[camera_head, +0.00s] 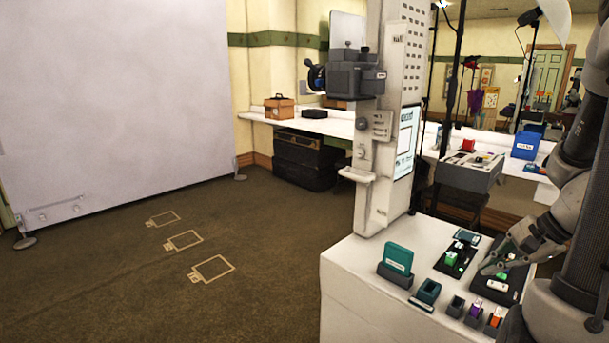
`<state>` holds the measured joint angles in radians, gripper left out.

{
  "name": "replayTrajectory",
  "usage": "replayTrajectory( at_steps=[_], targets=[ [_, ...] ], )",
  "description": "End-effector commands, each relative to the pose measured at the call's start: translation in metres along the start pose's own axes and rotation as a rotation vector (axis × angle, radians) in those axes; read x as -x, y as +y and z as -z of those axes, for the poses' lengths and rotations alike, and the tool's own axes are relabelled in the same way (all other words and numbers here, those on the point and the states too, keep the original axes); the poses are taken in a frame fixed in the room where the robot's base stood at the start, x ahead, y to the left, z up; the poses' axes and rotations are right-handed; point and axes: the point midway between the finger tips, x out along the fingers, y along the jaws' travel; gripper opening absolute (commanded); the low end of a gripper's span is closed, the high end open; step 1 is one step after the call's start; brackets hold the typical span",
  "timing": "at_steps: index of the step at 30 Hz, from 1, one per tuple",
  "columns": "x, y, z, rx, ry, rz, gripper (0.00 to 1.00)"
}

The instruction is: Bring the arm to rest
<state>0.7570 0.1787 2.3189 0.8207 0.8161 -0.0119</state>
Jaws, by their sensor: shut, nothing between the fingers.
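My arm (570,215) comes in from the right edge and bends down over the white table. My gripper (492,268) is at its end, low over the right part of the table, its fingers shut with nothing held. It is close to a dark tray (512,290) with green and white pieces on it. Whether the fingertips touch anything there is too small to tell.
The white table (350,290) also bears a teal case (398,258) in a stand, a second dark tray (455,262) and small holders (456,307). A tall white column (388,150) rises behind. Open floor (120,290) lies left.

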Motion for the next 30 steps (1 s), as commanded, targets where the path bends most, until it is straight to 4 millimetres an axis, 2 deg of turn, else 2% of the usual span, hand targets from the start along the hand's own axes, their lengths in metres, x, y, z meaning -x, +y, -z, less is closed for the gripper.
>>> replayTrajectory(
  at_steps=[1, 3, 6, 9, 13, 16, 21, 30],
  targets=[
    [0.015, 0.004, -0.024, 0.143, -0.01, -0.067, 0.0],
    [0.035, 0.015, -0.05, 0.336, -0.017, -0.171, 0.0],
    [0.064, 0.026, -0.077, 0.6, 0.0, -0.304, 0.0],
    [0.093, 0.033, -0.097, 0.843, 0.047, -0.41, 0.0],
    [0.122, 0.029, -0.118, 1.113, 0.142, -0.473, 0.0],
    [0.134, 0.02, -0.137, 1.26, 0.207, -0.445, 0.0],
    [0.142, 0.005, -0.166, 1.4, 0.255, -0.354, 0.0],
    [0.14, 0.002, -0.171, 1.428, 0.246, -0.345, 0.0]
  ],
)
